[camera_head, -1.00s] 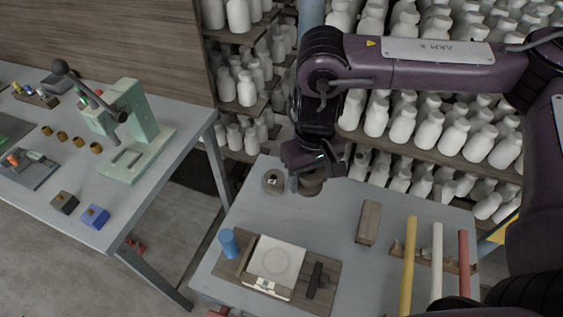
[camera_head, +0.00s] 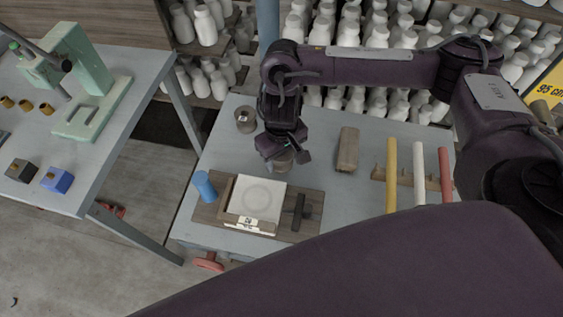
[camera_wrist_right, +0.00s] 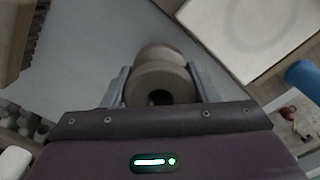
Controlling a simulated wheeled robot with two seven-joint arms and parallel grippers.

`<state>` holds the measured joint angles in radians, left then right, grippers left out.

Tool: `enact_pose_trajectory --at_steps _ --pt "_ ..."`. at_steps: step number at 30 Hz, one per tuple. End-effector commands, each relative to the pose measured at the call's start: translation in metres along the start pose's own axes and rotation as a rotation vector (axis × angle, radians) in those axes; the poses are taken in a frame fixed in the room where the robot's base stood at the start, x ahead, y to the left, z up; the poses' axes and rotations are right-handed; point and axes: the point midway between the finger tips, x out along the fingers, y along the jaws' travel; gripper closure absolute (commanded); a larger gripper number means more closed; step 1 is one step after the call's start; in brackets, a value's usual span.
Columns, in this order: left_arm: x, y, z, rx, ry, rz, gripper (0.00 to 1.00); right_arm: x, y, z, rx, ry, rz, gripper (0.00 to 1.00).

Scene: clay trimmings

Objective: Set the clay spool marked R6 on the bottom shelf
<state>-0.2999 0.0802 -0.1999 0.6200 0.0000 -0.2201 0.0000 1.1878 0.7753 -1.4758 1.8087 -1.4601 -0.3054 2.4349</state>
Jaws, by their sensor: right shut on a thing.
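My right gripper (camera_head: 281,158) is over the grey-blue table, with its jaws around a brown-grey clay spool (camera_head: 284,162). In the right wrist view the spool (camera_wrist_right: 160,84) sits between the two fingers (camera_wrist_right: 162,88), its round end with a dark hole facing the camera. No mark can be read on it. A second spool (camera_head: 245,119) stands on the table to the left of the gripper, with a small pale label too small to read. Shelves of white bottles (camera_head: 345,100) stand behind the table; their bottom level is partly hidden. My left gripper does not show.
A wooden board with a white slab (camera_head: 258,197) and a blue cylinder (camera_head: 204,185) lie at the table's front left. A wooden block (camera_head: 347,150) and yellow, white and red rods (camera_head: 418,175) are to the right. Another table with a green press (camera_head: 84,80) stands left.

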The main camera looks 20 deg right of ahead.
Motion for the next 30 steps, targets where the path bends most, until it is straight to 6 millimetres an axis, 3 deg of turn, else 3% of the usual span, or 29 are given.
enact_pose_trajectory --at_steps 1,4,17,18,21,22,30 --pt "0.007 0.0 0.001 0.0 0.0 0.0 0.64 0.013 -0.001 0.001 0.002 -0.003 -0.001 0.76" --pt "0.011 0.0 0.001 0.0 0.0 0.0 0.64 0.023 -0.001 0.001 0.001 -0.002 -0.001 0.76" --pt "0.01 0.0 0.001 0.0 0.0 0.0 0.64 0.027 0.0 0.0 0.002 -0.001 0.0 0.76" --pt "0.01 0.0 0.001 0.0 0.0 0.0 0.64 0.026 0.0 0.0 0.001 -0.001 0.0 0.41" --pt "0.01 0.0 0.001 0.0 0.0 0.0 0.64 0.026 0.0 0.0 0.001 -0.001 0.0 0.28" --pt "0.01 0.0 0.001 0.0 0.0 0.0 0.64 0.026 0.0 0.0 0.001 -0.001 0.0 0.24" --pt "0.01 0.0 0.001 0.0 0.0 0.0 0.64 0.026 0.0 0.0 0.001 0.0 0.0 0.24"
